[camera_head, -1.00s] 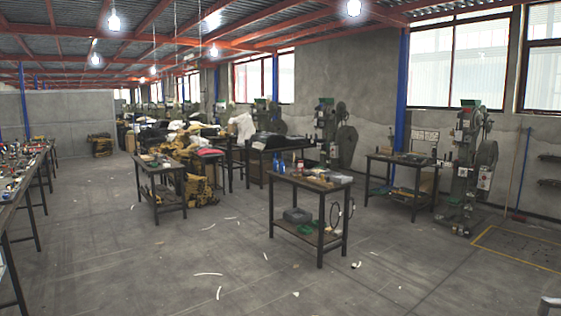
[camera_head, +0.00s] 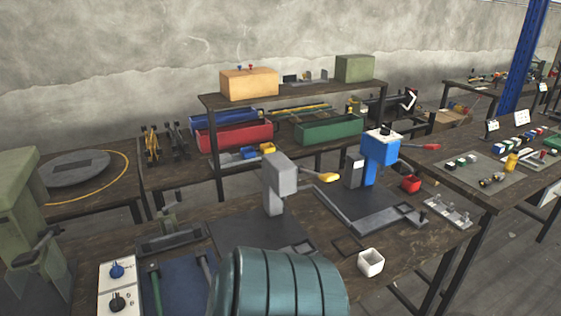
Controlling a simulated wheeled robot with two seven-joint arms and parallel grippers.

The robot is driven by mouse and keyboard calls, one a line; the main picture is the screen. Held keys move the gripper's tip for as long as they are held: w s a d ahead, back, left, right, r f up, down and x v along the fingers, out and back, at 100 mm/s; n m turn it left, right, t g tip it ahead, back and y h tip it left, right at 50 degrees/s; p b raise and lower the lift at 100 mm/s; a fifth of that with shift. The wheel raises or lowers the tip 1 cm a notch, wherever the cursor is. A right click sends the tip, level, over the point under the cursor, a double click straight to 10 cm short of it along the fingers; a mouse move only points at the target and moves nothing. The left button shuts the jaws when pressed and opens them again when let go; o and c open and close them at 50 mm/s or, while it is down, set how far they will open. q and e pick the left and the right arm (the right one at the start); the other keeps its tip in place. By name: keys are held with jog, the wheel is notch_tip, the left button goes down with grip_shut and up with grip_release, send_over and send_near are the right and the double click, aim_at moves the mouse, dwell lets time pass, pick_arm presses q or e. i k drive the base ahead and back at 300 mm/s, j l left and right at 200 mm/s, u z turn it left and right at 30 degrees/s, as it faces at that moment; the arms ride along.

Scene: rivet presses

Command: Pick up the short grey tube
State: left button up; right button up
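I cannot make out the short grey tube for certain. A thin grey bar (camera_head: 206,270) lies at the edge of a blue mat (camera_head: 178,285) on the near workbench; I cannot tell whether it is a tube. A thin green bar (camera_head: 154,290) lies on the mat's other side. Neither of my grippers is in view.
A large teal ribbed cylinder (camera_head: 280,285) blocks the bench's near middle. A grey press (camera_head: 279,180) and a blue press (camera_head: 379,155) stand behind it. A control box (camera_head: 117,286) is at left. Red (camera_head: 234,137) and green (camera_head: 328,130) bins stand farther back.

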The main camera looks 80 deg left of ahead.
aim_at(146, 243)
jog(key=u, duration=3.55)
